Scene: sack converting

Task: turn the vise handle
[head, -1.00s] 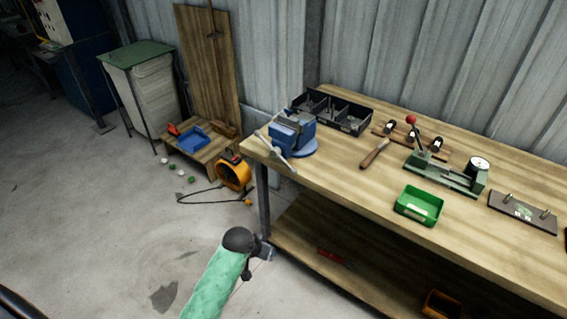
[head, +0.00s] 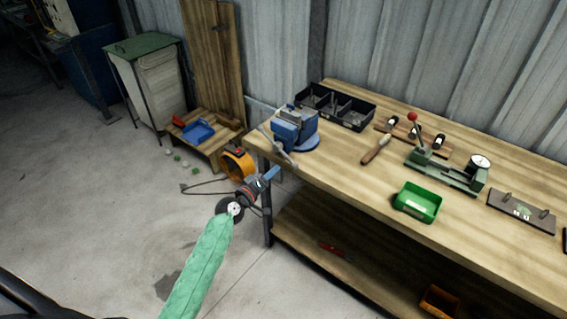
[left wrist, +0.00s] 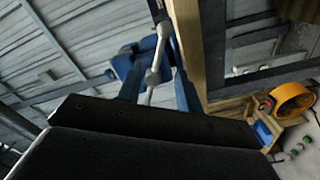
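The blue vise (head: 293,128) stands at the bench's left front corner. Its pale bar handle (head: 278,146) slants down across the vise's front, with one end past the bench edge. My left gripper (head: 272,174) is just below and in front of the handle, off the bench's front corner, apart from it in the head view. In the left wrist view, two blue fingers of my left gripper (left wrist: 157,84) stand apart. The handle (left wrist: 158,50) shows in the gap between them, in front of the vise (left wrist: 126,62). I cannot tell whether they touch. My right gripper is not in view.
The wooden bench (head: 340,185) carries a black divided tray (head: 345,122), a green bin (head: 418,203), a file (head: 376,150) and a green lever press (head: 440,172). An orange reel (head: 236,164) stands on the floor left of the bench leg. Open floor lies front left.

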